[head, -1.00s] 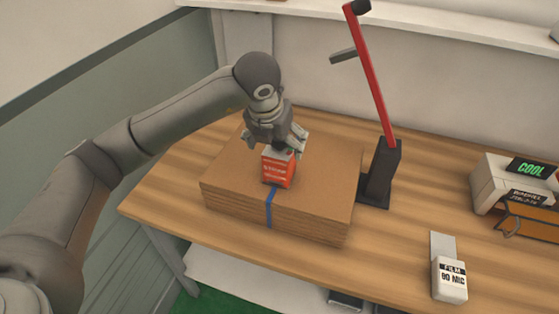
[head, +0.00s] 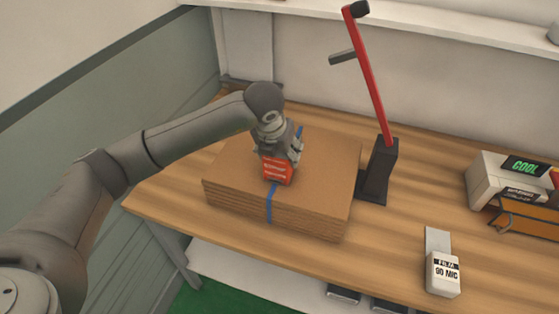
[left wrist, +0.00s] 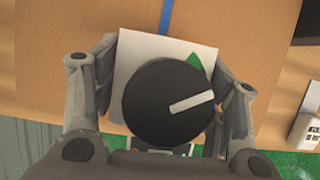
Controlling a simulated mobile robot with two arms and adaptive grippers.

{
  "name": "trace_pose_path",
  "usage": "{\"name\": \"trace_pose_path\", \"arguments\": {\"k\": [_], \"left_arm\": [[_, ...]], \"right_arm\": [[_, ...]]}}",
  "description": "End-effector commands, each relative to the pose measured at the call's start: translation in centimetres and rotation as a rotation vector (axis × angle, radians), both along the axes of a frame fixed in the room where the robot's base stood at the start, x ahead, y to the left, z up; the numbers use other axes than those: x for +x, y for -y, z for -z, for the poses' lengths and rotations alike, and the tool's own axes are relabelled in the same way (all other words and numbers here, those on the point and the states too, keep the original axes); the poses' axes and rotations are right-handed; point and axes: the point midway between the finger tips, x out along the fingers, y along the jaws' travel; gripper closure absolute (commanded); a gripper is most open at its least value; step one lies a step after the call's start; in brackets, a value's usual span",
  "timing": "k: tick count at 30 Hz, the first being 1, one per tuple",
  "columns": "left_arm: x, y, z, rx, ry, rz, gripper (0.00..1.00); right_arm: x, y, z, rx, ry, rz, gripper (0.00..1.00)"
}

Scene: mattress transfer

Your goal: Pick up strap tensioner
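The strap tensioner appears to be a red box with white lettering (head: 277,170), standing on the cardboard stack (head: 325,180). In the left wrist view its pale top (left wrist: 150,52) shows a green triangle and a black round knob (left wrist: 165,105) with a grey pointer. My left gripper (head: 279,150) is lowered over the box from above. In the left wrist view its fingers (left wrist: 165,95) stand on either side of the box, close to its edges. Whether they press on it cannot be told. My right gripper is not in view.
A blue strap (head: 270,204) runs over the stack. A black stand (head: 378,172) with a red lever (head: 371,85) rises to the right. A white film box (head: 443,275) and a grey machine (head: 490,178) lie further right. Open tabletop (head: 390,235) is between them.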

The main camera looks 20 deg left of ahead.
Motion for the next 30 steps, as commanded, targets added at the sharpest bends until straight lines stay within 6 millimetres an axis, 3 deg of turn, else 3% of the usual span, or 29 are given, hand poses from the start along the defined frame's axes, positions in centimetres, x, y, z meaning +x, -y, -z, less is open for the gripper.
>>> {"name": "trace_pose_path", "arguments": {"k": [2,11,23,30], "left_arm": [[0.0,0.0,0.0,0.0,0.0,0.0,0.5],[0.0,0.0,-0.1,0.0,0.0,0.0,0.88],[0.2,0.0,-0.9,-0.002,0.006,0.0,0.89],[-0.1,0.1,-3.7,-0.003,0.009,0.002,0.89]], "right_arm": [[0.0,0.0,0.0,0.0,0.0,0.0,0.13],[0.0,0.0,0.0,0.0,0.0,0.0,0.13],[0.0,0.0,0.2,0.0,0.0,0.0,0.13],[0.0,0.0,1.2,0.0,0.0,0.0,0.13]]}}
